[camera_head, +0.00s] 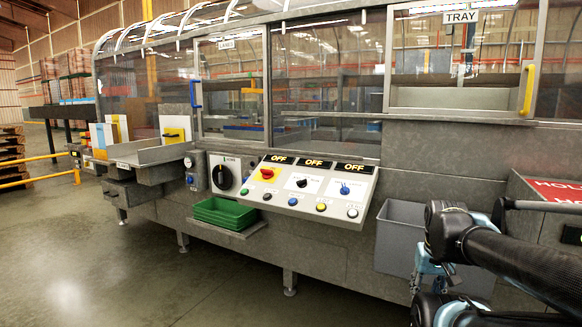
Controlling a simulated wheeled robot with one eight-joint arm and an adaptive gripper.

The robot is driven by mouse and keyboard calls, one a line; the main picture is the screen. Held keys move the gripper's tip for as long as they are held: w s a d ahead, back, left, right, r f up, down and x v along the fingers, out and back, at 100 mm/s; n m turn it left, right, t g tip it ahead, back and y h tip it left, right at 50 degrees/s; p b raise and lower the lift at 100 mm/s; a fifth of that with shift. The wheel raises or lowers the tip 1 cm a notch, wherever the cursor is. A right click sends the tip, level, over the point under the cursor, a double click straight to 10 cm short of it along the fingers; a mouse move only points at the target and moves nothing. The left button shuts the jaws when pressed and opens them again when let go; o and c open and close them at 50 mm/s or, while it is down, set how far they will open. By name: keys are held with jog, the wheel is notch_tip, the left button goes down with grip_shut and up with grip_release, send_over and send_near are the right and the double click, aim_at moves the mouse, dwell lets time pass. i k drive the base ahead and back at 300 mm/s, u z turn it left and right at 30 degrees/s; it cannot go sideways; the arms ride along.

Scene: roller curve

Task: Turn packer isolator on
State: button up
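A sloped control panel (322,190) sits on the front of the grey machine. It carries a red rotary switch on a yellow plate (267,173), a black rotary switch (302,183) and a blue rotary switch (345,189). Each has a black display above it reading OFF. A larger black rotary switch (222,177) is on a white plate left of the panel. The labels are too small to tell which is the packer isolator. My gripper (428,280) is at the lower right, well apart from the switches, and its fingers are not clear.
Several push buttons (293,201) line the panel's lower edge. A green tray (222,213) is below left and a grey bin (398,235) below right. Above are windows with a blue handle (195,95) and a yellow handle (528,90). Floor (130,260) in front is clear.

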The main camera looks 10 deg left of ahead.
aim_at(267, 173)
jog(key=u, duration=0.3)
jog(key=i, duration=0.95)
jog(key=u, duration=0.85)
jog(key=i, duration=0.25)
jog(key=u, duration=0.15)
